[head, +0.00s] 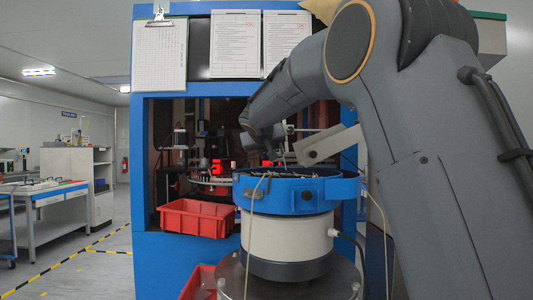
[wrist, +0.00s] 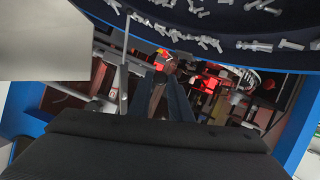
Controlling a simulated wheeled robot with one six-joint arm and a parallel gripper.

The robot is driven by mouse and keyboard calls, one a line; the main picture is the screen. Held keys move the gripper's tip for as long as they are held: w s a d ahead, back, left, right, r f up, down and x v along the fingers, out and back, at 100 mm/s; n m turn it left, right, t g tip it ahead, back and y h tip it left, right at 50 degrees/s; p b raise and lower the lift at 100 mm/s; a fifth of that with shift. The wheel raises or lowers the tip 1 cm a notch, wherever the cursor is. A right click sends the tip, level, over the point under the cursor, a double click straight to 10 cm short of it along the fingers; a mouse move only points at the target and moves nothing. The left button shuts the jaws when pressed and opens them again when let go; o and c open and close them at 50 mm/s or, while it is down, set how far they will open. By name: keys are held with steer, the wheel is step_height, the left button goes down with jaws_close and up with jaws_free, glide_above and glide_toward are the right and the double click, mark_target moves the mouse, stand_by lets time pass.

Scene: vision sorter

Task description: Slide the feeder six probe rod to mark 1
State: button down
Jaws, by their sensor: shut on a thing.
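My gripper (wrist: 166,80) shows in the wrist view as two dark fingers reaching away from the black gripper body. The fingers are close together, shut on the probe rod, which is mostly hidden between and beyond them. A small yellow and red piece (wrist: 164,63) shows by the fingertips; I cannot tell whether it belongs to the rod. In the head view my arm reaches over the blue feeder bowl (head: 272,196), and the gripper end is too small and dark to make out. No mark numbers are legible.
The feeder bowl, with several loose metal screws (wrist: 205,42), hangs close over the fingers in the wrist view. A thin grey upright bar (wrist: 123,85) stands left of them. A red bin (head: 197,218) sits left of the bowl. The blue cabinet frame (head: 138,180) surrounds the opening.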

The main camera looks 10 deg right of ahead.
steer(key=shift+f, duration=0.15)
step_height(320, 180, down, 3)
steer(key=b, duration=0.4)
steer(key=shift+d, duration=0.15)
steer(key=c, duration=1.6)
jaws_free()
steer(key=shift+f, duration=0.1)
steer(key=shift+s+r, duration=0.1)
steer(key=shift+r, duration=0.1)
steer(key=shift+s+r+b, duration=0.1)
steer(key=shift+s+b, duration=0.15)
steer(key=shift+b, duration=0.05)
steer(key=shift+b+v, duration=0.55)
steer(key=shift+v, duration=3)
